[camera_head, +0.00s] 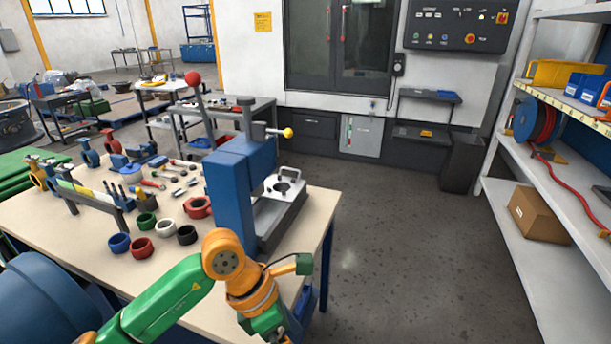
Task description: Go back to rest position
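My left arm (165,300), green and orange, reaches in from the lower left over the front of the workbench (95,265). Its wrist (250,290) bends down toward the bottom edge near the bench's front right corner. A small green block on a grey piece sticks out to the right of the wrist. I cannot make out the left fingertips or anything held between them. My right arm and gripper are out of view.
A blue press (230,195) stands on the bench near its right edge. Coloured rings, including a red one (198,207), and valve parts lie left of it. Open floor (400,240) lies right of the bench, before a shelf (540,270) with a cardboard box (538,214).

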